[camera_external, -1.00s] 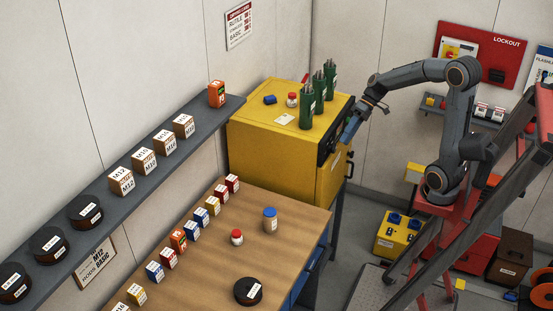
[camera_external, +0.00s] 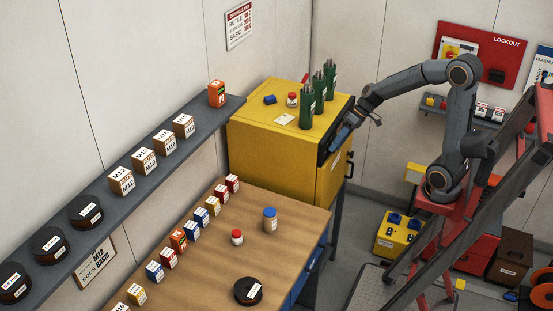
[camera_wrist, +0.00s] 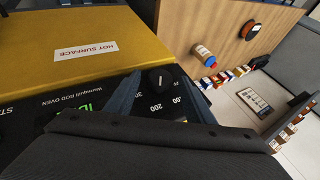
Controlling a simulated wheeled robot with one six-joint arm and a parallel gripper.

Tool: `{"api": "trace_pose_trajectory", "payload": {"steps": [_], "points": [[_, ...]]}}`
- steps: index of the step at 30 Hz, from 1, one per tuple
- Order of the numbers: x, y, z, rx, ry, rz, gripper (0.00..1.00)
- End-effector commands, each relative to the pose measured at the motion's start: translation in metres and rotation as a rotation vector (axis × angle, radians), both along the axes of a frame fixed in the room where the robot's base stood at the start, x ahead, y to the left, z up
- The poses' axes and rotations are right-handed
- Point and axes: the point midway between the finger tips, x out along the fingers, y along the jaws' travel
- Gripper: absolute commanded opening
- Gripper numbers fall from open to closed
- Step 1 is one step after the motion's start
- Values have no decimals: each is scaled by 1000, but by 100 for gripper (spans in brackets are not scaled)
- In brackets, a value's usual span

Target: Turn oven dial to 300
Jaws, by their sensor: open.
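The yellow rod oven (camera_external: 275,150) stands in the far corner, its dark control panel facing my arm. In the wrist view the panel carries a black dial (camera_wrist: 160,79) with a small light mark; printed numbers including 200 show beside it. My gripper (camera_wrist: 157,92) is open, one blue-grey finger on either side of the dial. Whether the fingers touch it I cannot tell. In the external view my gripper (camera_external: 338,140) is at the panel's front and hides the dial. The dial's exact setting is unclear, and my wrist covers part of the scale.
Green rod canisters (camera_external: 318,93), a red-and-white jar (camera_external: 292,100) and a blue item (camera_external: 270,100) stand on the oven top. The oven door handle (camera_external: 350,165) sticks out below the panel. A wooden bench (camera_external: 215,265) stands in front with boxes and jars.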

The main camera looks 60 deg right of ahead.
Motion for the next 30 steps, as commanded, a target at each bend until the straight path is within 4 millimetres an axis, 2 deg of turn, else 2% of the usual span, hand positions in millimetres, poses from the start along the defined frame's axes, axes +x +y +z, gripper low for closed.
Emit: {"api": "trace_pose_trajectory", "payload": {"steps": [8, 15, 23, 30], "points": [[1, 1, -2, 0, 0, 0, 49], [1, 1, -2, 0, 0, 0, 9], [1, 0, -3, 21, 0, -1, 9], [2, -4, -8, 133, 0, -4, 9]]}}
